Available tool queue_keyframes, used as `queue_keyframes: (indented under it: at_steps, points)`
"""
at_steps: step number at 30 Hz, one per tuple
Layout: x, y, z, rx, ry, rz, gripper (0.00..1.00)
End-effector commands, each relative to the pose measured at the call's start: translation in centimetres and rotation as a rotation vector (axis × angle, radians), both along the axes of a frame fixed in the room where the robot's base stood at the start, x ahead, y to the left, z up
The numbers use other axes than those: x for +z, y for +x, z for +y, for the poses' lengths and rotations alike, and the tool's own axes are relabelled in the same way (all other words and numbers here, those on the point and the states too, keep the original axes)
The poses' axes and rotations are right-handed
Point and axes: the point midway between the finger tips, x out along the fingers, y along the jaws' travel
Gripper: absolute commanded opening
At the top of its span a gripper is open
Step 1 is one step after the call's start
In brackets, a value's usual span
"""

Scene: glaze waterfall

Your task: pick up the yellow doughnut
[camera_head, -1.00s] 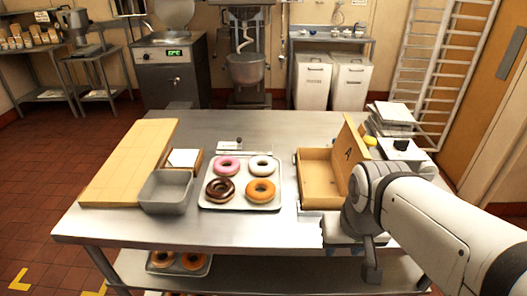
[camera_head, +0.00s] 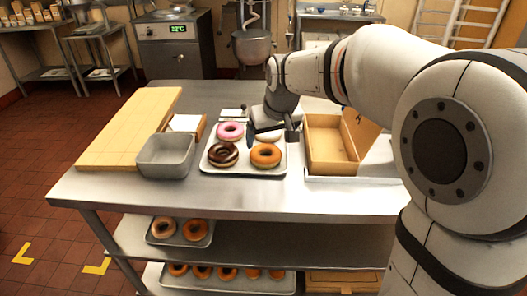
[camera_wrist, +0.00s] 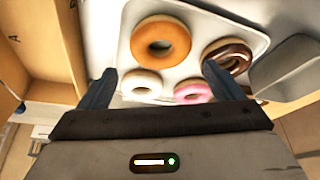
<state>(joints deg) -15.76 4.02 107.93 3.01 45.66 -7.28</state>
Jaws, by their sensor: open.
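No plainly yellow doughnut shows; the nearest in colour is an orange-brown glazed doughnut (camera_head: 265,155) at the front right of the metal tray (camera_head: 243,170). It also shows in the wrist view (camera_wrist: 178,30), top centre. My gripper (camera_head: 272,131) is open and empty above the tray's back right, over the white doughnut (camera_head: 268,138), which it partly hides. In the wrist view my gripper's fingers (camera_wrist: 158,70) spread on either side of the white doughnut (camera_wrist: 142,90). Whether they touch anything cannot be told.
The tray also holds a pink doughnut (camera_head: 231,131) and a chocolate one (camera_head: 223,154). A grey bin (camera_head: 165,160) and wooden board (camera_head: 125,135) stand left. An open cardboard box (camera_head: 325,165) stands close right. More doughnuts (camera_head: 180,229) lie on the lower shelves. The table front is clear.

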Motion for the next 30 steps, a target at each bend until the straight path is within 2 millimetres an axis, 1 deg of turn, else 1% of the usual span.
queue_keyframes:
  at_steps: [1, 8, 12, 15, 18, 24, 26, 30]
  points:
    - [-0.6, 0.2, 0.1, 0.001, 0.000, 0.002, 0.87]
    - [-3.2, 0.9, 0.4, -0.001, -0.001, 0.004, 0.87]
    - [-5.3, 1.4, 0.7, -0.001, -0.001, 0.004, 0.87]
    - [-6.3, 1.8, 0.8, -0.001, -0.001, 0.002, 0.87]
    - [-6.8, 2.0, 0.9, -0.001, -0.001, 0.002, 0.87]
    - [-6.8, 2.1, 0.9, -0.002, -0.001, 0.001, 0.87]
    - [-6.8, 2.1, 0.8, -0.002, -0.001, 0.001, 0.83]
    - [-6.8, 2.1, 0.8, -0.003, 0.000, 0.001, 0.72]
